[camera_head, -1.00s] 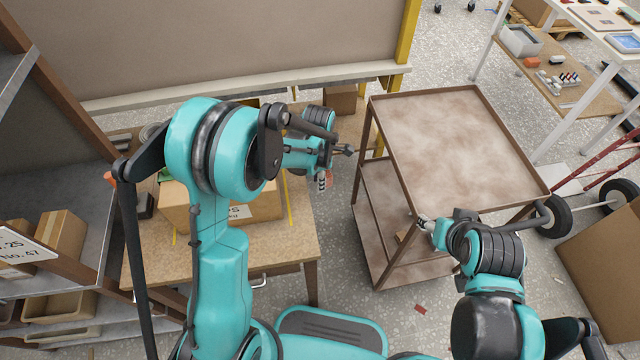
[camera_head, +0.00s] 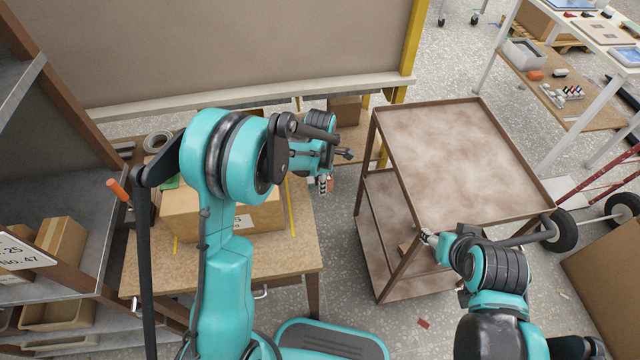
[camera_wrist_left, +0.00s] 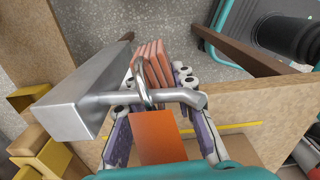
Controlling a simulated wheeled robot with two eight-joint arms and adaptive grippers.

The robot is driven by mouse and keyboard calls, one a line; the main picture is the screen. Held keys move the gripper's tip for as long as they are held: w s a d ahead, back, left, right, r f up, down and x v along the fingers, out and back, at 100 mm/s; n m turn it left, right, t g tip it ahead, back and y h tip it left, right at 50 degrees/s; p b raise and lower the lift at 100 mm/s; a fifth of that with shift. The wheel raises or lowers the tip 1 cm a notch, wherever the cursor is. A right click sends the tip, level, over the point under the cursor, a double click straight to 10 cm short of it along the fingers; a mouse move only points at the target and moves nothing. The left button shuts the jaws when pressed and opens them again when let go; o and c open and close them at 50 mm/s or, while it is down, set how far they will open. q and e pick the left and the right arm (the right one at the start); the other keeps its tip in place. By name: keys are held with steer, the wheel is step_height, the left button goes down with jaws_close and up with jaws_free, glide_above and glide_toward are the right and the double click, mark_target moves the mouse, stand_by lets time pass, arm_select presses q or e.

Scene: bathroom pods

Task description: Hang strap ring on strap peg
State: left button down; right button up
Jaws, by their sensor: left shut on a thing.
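My left gripper (camera_head: 325,180) hangs beyond the box at the small table's right edge, with a bit of orange strap (camera_head: 331,185) beside it. In the left wrist view, its purple-sided fingers (camera_wrist_left: 157,84) are shut on the strap ring's orange strap (camera_wrist_left: 158,138). A metal ring (camera_wrist_left: 139,76) lies across a bent silver peg (camera_wrist_left: 108,99); I cannot tell whether it is around the peg or only against it. The peg comes from a grey metal block (camera_wrist_left: 72,104) at left. Several orange strap folds (camera_wrist_left: 150,62) show beyond. My right gripper (camera_head: 428,238) is by the cart, too small to read.
A cardboard box (camera_head: 195,215) stands on the wooden table (camera_head: 285,258). A brown tiered cart (camera_head: 455,165) stands to the right, its top bare. A shelf (camera_head: 75,225) borders the left side. A large panel (camera_head: 240,45) rises behind. Floor shows between table and cart.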

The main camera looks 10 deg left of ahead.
stand_by(0.3)
arm_select(q)
steer(key=c, duration=1.2)
jaws_free()
steer(key=shift+o, duration=0.2)
step_height(320, 180, up, 12)
steer(key=shift+r, duration=0.1)
steer(key=shift+s+r, duration=0.1)
steer(key=shift+s, duration=0.05)
steer(key=s+a+r+m+t, duration=0.2)
steer(key=s+m+t, duration=0.1)
steer(key=s+m, duration=0.7)
steer(key=s+a+r+m+t, duration=0.2)
steer(key=s+r+m+t, duration=0.1)
steer(key=s+m, duration=0.6)
steer(key=shift+s+a+r+m+t, duration=0.2)
steer(key=shift+s+r+m+t, duration=0.3)
steer(key=shift+m, duration=1.8)
